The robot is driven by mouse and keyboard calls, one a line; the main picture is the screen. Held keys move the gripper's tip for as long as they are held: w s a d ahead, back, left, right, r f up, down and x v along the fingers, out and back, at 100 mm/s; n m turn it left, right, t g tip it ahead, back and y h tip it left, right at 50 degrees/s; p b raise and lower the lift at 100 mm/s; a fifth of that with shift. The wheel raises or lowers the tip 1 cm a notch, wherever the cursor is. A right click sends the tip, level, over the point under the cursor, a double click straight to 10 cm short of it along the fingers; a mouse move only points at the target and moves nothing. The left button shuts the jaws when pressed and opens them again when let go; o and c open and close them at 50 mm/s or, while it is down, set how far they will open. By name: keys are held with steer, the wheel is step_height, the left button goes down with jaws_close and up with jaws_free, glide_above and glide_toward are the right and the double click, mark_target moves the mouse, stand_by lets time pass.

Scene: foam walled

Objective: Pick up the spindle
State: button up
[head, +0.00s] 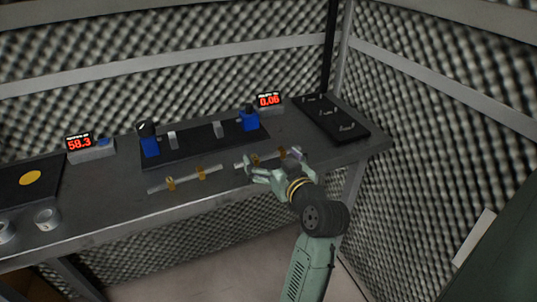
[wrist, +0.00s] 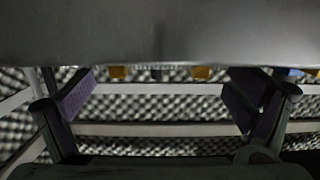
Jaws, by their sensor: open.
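Two slim pale rods with brass-coloured pieces lie near the front edge of the grey bench (head: 110,216). The left rod (head: 187,178) is fully visible in the head view. The right rod (head: 257,159) is partly hidden by my gripper (head: 273,165). I cannot tell which rod is the spindle. My gripper is at the bench's front edge, its fingers spread, with nothing seen held. In the wrist view my gripper (wrist: 163,98) also shows open, a purple-padded finger on each side. Two brass-coloured pieces (wrist: 118,72) (wrist: 201,73) show between the fingers, beyond a large grey surface.
A dark plate (head: 190,146) with blue blocks and small uprights stands behind the rods. Two red-digit displays (head: 80,143) (head: 269,100) stand at the back. A black tray (head: 330,117) of small parts is at right. A black pad with a yellow disc (head: 30,178) is at left. Foam walls enclose the bench.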

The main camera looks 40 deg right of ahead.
steer(key=shift+c, duration=0.2)
steer(key=c, duration=1.5)
